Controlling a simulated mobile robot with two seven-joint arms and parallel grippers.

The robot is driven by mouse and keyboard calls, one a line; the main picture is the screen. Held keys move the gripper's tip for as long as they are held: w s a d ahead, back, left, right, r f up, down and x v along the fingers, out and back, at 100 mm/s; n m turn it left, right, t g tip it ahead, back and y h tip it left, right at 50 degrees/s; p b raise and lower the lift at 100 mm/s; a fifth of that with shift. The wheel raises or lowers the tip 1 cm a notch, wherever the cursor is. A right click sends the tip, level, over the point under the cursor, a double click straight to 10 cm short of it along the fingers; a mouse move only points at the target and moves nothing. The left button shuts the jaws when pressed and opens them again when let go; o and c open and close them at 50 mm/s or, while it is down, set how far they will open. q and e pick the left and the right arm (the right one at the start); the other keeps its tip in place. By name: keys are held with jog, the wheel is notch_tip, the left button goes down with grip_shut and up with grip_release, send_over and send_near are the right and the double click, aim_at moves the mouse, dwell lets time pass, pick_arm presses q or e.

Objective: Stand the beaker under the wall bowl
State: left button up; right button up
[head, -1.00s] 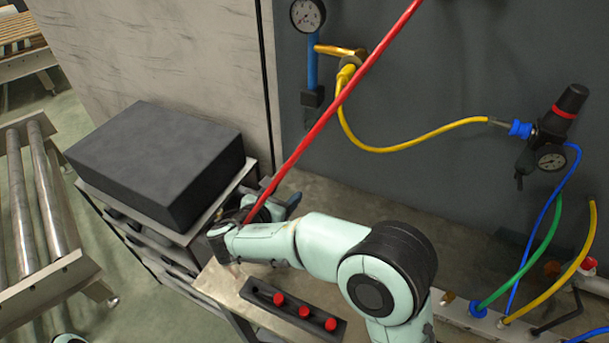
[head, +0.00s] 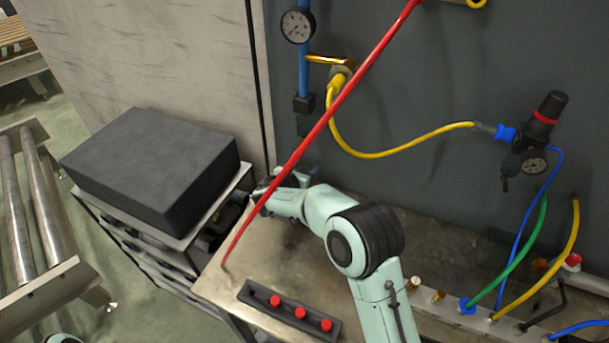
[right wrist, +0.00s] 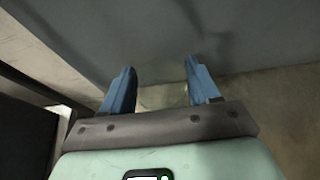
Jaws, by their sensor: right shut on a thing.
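My right gripper (head: 288,172) is over the back left of the workbench, close to the grey wall. In the right wrist view its two blue fingers (right wrist: 159,68) stand apart with a pale, see-through thing between them, which looks like the beaker (right wrist: 163,97). Only a small part of the beaker shows there; in the head view I cannot make it out. I cannot clearly make out the wall bowl in either view. My left gripper is out of view.
A long red lance (head: 322,122) slants across the head view in front of my right gripper. A block with red knobs (head: 290,311) lies on the bench (head: 215,287). A dark box (head: 150,165) stands left. Hoses and a regulator (head: 540,125) hang right.

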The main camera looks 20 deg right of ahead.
notch_tip(320, 180, down, 3)
jog(key=shift+w+d+r, duration=0.1)
jog(key=shift+w, duration=0.1)
jog(key=shift+f, duration=0.3)
jog(key=o, duration=1.1)
jog(key=shift+r, duration=0.3)
jog(key=b+v, duration=0.1)
jog(key=v, duration=1.1)
